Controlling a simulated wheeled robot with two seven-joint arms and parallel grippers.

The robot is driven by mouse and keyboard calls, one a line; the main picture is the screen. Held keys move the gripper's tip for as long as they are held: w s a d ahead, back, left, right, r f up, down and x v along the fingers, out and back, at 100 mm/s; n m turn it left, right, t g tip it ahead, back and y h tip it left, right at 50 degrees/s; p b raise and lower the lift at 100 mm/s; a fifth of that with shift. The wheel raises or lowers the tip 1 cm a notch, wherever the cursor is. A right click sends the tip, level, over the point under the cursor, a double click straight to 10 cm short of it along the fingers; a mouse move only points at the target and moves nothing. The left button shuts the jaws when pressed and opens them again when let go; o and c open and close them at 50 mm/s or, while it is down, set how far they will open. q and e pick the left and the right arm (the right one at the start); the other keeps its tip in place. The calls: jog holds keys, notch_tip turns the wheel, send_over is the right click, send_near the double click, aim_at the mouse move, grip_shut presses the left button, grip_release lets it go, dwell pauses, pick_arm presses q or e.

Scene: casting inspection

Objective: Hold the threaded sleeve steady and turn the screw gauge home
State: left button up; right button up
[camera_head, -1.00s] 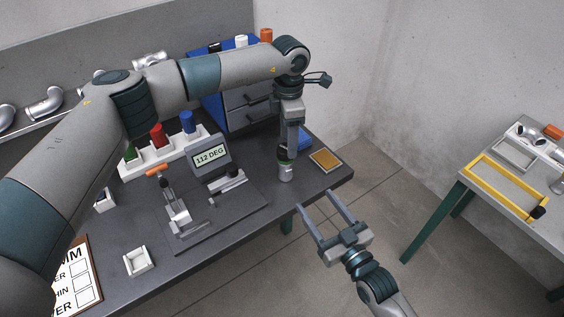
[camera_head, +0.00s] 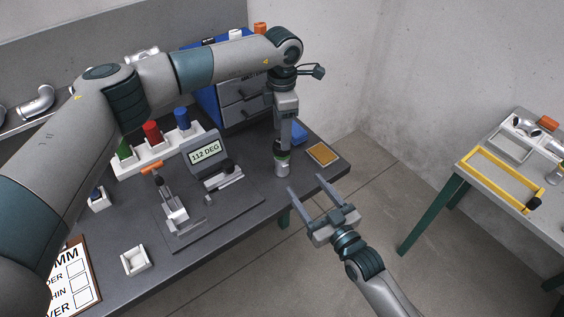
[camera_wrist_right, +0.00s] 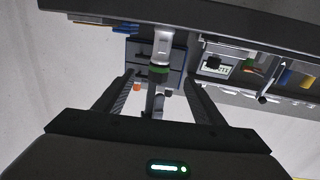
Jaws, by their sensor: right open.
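A short silver cylinder with a green band, which looks like the threaded sleeve (camera_head: 282,169), stands upright below my left gripper (camera_head: 284,150) near the table's right front edge. My left gripper points down and appears shut on its banded upper end. Whether its foot touches the table is unclear. My right gripper (camera_head: 307,185) is open and empty, just right of the sleeve, in front of the table edge. In the right wrist view the sleeve (camera_wrist_right: 161,48) shows beyond and between the open fingers (camera_wrist_right: 160,92). I cannot pick out the screw gauge for certain.
A white rack (camera_head: 155,155) holds green, red and blue handled pieces. A display (camera_head: 205,154) reads 112 DEG beside a fixture plate (camera_head: 238,203). A blue drawer cabinet (camera_head: 208,103) stands behind; a tan pad (camera_head: 323,154) lies right. Open floor separates the side table (camera_head: 480,180).

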aim_at(286, 161)
jog(key=x, duration=1.4)
jog(key=shift+w+a+f, duration=0.1)
jog(key=shift+w, duration=0.1)
grip_shut()
pick_arm(q)
jog(key=shift+n, duration=2.3)
jog(key=shift+f, duration=0.1)
jog(key=shift+f, duration=3.9)
